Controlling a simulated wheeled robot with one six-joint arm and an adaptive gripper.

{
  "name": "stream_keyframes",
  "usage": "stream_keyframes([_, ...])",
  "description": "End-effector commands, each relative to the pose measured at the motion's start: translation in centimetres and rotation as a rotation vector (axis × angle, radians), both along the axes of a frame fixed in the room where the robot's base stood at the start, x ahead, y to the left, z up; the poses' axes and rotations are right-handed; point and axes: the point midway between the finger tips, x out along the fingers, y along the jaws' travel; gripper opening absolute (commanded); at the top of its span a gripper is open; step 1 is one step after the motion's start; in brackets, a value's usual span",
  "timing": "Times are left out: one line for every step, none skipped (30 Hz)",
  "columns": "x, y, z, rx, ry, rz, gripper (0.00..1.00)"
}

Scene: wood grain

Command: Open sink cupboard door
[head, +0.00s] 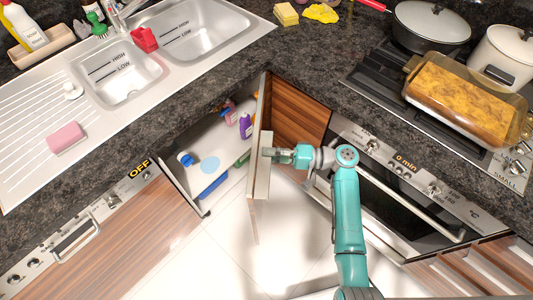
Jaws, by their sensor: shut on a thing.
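The sink cupboard door (259,190) stands swung out from the counter, seen nearly edge-on from above. The cupboard interior (214,139) shows to its left, with several bottles and blue items on a pale shelf. My gripper (270,153) is at the right side of the door, near its upper part, and is shut on the door. Its fingertips are small in this view, and whether they hold the handle or the door's edge cannot be told.
The oven front (400,205) with its bar handle is close to the right of my arm. The dark countertop (300,70) overhangs the cupboard. A dishwasher panel (100,220) is to the left. Pale floor (215,260) is clear below the door.

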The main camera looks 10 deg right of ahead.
Motion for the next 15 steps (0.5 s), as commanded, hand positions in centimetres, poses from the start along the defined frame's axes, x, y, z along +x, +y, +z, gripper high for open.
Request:
stream_keyframes([-0.09,0.02,-0.5,-0.006,0.009,-0.001,0.0])
stream_keyframes([-0.1,0.02,-0.51,-0.006,0.009,-0.001,0.0])
stream_keyframes([-0.09,0.03,-0.51,-0.006,0.009,-0.001,0.0])
stream_keyframes([-0.09,0.03,-0.51,-0.006,0.009,-0.001,0.0])
stream_keyframes([-0.09,0.03,-0.51,-0.006,0.009,-0.001,0.0])
stream_keyframes([-0.09,0.03,-0.52,-0.006,0.009,-0.001,0.0])
stream_keyframes([-0.09,0.04,-0.52,-0.006,0.009,-0.001,0.0])
stream_keyframes([-0.09,0.04,-0.52,-0.006,0.009,-0.001,0.0])
stream_keyframes([-0.09,0.04,-0.52,-0.005,0.01,-0.001,0.34])
stream_keyframes([-0.08,0.04,-0.5,-0.005,0.01,-0.001,0.41])
stream_keyframes([-0.07,0.03,-0.48,-0.005,0.009,-0.001,0.48])
stream_keyframes([-0.06,0.03,-0.43,-0.004,0.008,-0.001,0.5])
stream_keyframes([-0.05,0.03,-0.39,-0.004,0.008,-0.001,0.5])
stream_keyframes([-0.05,0.03,-0.36,-0.004,0.007,-0.001,0.5])
stream_keyframes([-0.04,0.02,-0.32,-0.003,0.006,-0.001,0.5])
